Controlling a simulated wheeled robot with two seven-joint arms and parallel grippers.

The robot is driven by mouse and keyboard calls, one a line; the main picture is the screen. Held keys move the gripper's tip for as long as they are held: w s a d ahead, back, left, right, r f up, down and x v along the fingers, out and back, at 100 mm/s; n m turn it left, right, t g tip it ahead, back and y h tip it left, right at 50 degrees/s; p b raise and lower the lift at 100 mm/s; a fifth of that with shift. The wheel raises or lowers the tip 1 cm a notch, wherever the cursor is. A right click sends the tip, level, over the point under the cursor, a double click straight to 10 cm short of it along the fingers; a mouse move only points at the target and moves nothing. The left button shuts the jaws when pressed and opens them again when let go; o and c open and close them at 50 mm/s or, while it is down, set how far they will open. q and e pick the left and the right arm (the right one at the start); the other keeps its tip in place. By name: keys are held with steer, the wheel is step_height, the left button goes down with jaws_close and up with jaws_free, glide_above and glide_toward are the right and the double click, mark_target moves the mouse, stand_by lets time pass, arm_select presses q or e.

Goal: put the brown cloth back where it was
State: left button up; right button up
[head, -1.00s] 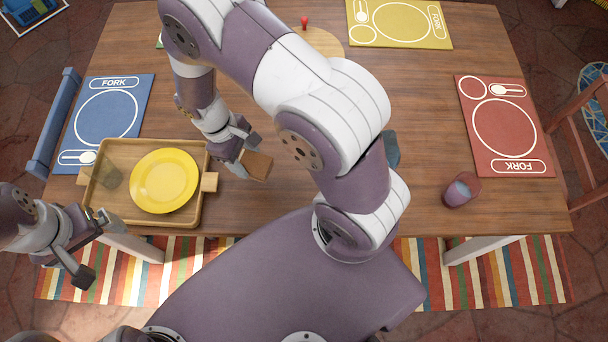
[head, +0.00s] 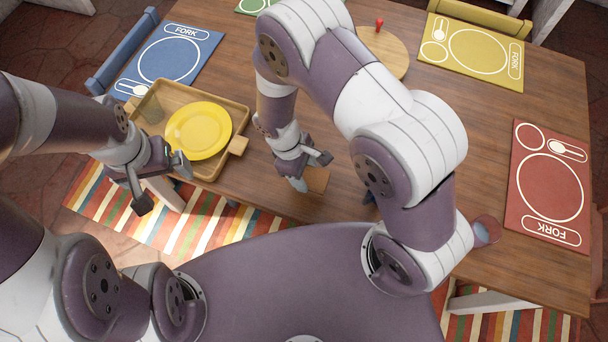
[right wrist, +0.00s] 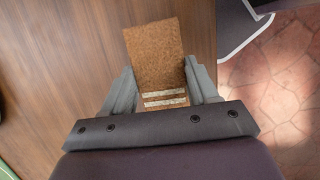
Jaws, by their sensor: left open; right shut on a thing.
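The brown cloth (head: 317,181) is a small flat piece at the near edge of the table, right of the wooden tray. My right gripper (head: 310,172) is shut on it. In the right wrist view the cloth (right wrist: 157,55) sticks out beyond the fingers, with two pale stripes near the gripper (right wrist: 163,88). I cannot tell whether the cloth touches the table. My left gripper (head: 162,185) is open and empty, in front of the tray's near left side.
The wooden tray (head: 214,168) holds a yellow plate (head: 198,131) and a clear glass (head: 151,108). A dark blue thing (head: 368,191) is mostly hidden behind my right arm. A pinkish cup (head: 487,231) stands at the right near edge. The table's middle right is bare.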

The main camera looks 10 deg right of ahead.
steer(key=shift+w+f, duration=0.35)
steer(key=f, duration=0.4)
steer(key=shift+w+a, duration=0.1)
steer(key=shift+a, duration=0.1)
steer(key=shift+f, duration=0.1)
steer(key=o, duration=1)
